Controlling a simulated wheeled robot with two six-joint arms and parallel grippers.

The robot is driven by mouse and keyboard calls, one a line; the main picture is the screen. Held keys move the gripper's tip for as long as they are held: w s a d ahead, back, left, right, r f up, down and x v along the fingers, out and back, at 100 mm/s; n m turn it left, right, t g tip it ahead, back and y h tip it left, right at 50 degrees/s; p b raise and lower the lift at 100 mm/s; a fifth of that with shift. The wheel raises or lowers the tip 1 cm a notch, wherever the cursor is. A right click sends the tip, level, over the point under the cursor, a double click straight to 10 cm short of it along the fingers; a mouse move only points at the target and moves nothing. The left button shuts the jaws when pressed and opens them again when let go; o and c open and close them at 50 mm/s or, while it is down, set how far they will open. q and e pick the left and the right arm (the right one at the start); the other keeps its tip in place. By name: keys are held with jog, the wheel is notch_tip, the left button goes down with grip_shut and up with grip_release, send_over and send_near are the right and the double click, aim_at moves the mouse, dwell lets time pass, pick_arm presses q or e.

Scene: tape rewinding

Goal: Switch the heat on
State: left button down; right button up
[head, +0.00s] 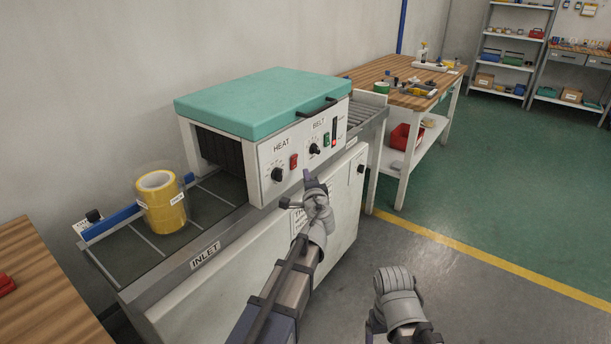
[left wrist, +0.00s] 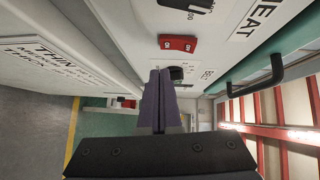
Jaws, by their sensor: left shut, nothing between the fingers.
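The heat switch is a red rocker (head: 294,161) on the white front panel of the machine, beside the black HEAT knob (head: 277,174). In the left wrist view the red rocker (left wrist: 178,43) has white marks and lies just beyond the fingertips. I cannot tell which side of it is pressed. My left gripper (head: 308,176) is shut and empty, close to the panel, a little right of and below the rocker in the head view. Its dark fingers (left wrist: 160,74) are together and appear apart from the rocker.
The BELT knob (head: 315,149) and a green switch (head: 326,140) are right of the rocker. A teal lid (head: 262,101) with a black handle tops the machine. Yellow tape rolls (head: 160,204) stand on the inlet belt. A wooden workbench (head: 398,72) stands behind.

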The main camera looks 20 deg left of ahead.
pick_arm(q)
jog(key=f+v, duration=0.2)
jog(key=v, duration=0.8)
jog(key=shift+d+b, duration=0.4)
pick_arm(e)
jog(key=shift+d+f, duration=0.3)
jog(key=shift+f, duration=0.2)
pick_arm(q)
jog(key=shift+s, duration=0.15)
jog(key=s+d+r+n+g+h+p, duration=0.1)
jog(key=s+d+n+g+h+p, duration=0.1)
jog(key=s+d+g+p, duration=0.2)
jog(key=s+d+r+n+g+h+p, duration=0.1)
jog(key=s+d+n+g+h+p, duration=0.1)
jog(key=s+g+p, duration=0.4)
jog(key=s+d+r+n+g+h+p, duration=0.1)
jog(key=s+d+n+g+p, duration=0.3)
jog(key=s+p, duration=0.9)
jog(key=s+d+g+h, duration=0.1)
jog(key=d, duration=0.1)
jog(key=shift+s+d+g, duration=0.35)
jog(key=shift+s+g, duration=0.05)
pick_arm(e)
notch_tip(320, 180, up, 23)
